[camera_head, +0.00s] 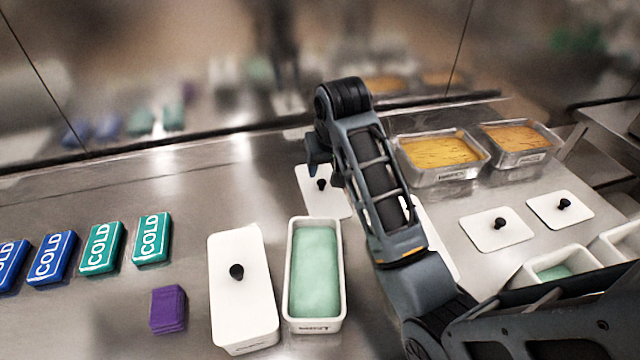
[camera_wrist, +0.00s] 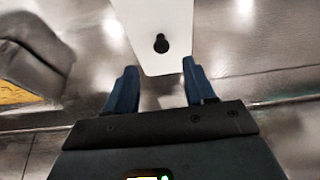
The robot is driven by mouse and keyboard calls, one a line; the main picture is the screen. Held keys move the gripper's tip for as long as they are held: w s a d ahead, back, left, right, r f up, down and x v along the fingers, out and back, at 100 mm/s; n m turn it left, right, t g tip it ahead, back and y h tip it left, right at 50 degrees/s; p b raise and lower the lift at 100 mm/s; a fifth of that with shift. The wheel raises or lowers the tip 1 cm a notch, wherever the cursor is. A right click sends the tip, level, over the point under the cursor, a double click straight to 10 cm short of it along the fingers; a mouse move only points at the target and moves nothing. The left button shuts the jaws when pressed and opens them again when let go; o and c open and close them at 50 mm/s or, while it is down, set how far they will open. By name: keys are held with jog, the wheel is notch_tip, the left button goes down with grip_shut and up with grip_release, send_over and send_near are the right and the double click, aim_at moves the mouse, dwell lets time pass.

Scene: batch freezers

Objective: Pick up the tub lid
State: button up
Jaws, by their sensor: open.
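A flat white tub lid (camera_head: 334,205) with a black knob lies on the steel counter behind the open tub of green ice cream (camera_head: 316,270). My arm covers part of its right side. The lid also shows in the wrist view (camera_wrist: 163,18), with its knob (camera_wrist: 161,43) between and just beyond my fingertips. My gripper (camera_wrist: 160,70) is open and empty, with one blue finger on each side of the lid's near end. In the head view my gripper (camera_head: 312,155) is at the lid's far edge, partly hidden by my wrist. Its height above the lid is unclear.
A lidded white tub (camera_head: 240,300) stands left of the open tub. Metal pans of yellow ice cream (camera_head: 440,150) (camera_head: 520,138) stand at the back right. More loose lids (camera_head: 495,230) (camera_head: 560,210) lie right of my arm. Cold packs (camera_head: 100,248) and purple cloths (camera_head: 168,310) lie left.

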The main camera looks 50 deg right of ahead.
aim_at(322, 181)
jog(key=x, duration=0.4)
jog(key=p+x, duration=0.1)
jog(key=x, duration=0.1)
jog(key=shift+s+a+f, duration=0.1)
jog(key=shift+a, duration=0.2)
grip_shut()
